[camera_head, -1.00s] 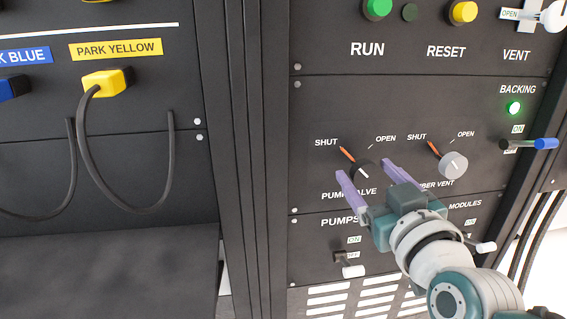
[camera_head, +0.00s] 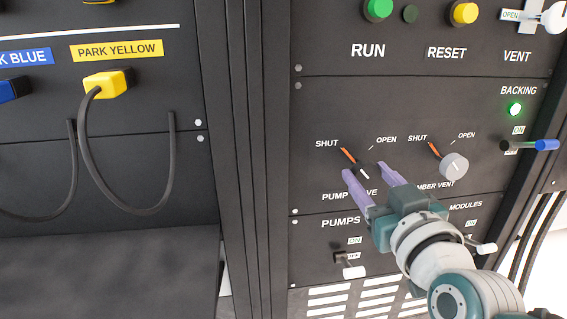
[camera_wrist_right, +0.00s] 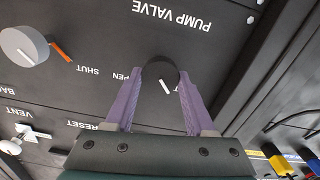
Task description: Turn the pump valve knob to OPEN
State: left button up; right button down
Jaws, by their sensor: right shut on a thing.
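The black pump valve knob (camera_head: 363,171) is on the dark panel in the head view, with a white line on its face. Its orange pointer (camera_head: 349,156) slants up-left toward SHUT; the OPEN label (camera_head: 386,140) is up and right. My right gripper (camera_head: 365,170) has its purple fingers on either side of this knob, shut on it. In the wrist view, which looks upside down, the knob (camera_wrist_right: 160,74) sits between the fingertips of the right gripper (camera_wrist_right: 160,80), and the OPEN and SHUT labels are partly hidden. My left gripper is not in view.
The grey chamber vent knob (camera_head: 454,166) is close by on the right, its pointer toward SHUT. A pumps switch (camera_head: 352,271) is below my gripper. The backing switch (camera_head: 545,145) sticks out at right, under a lit green lamp (camera_head: 515,109). Yellow plug (camera_head: 106,85) with hanging cable is at left.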

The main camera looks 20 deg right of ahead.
jog(key=m, duration=0.3)
jog(key=shift+r+m+p, duration=0.1)
jog(key=shift+m+p, duration=0.2)
jog(key=shift+p, duration=0.05)
jog(key=m, duration=0.4)
jog(key=shift+d+m, duration=0.1)
jog(key=shift+m, duration=0.2)
jog(key=m, duration=0.8)
jog(key=shift+f, duration=0.2)
jog(key=shift+m+b, duration=0.3)
jog(key=shift+m, duration=0.2)
jog(key=shift+c, duration=1.3)
grip_release()
jog(key=shift+s, duration=0.1)
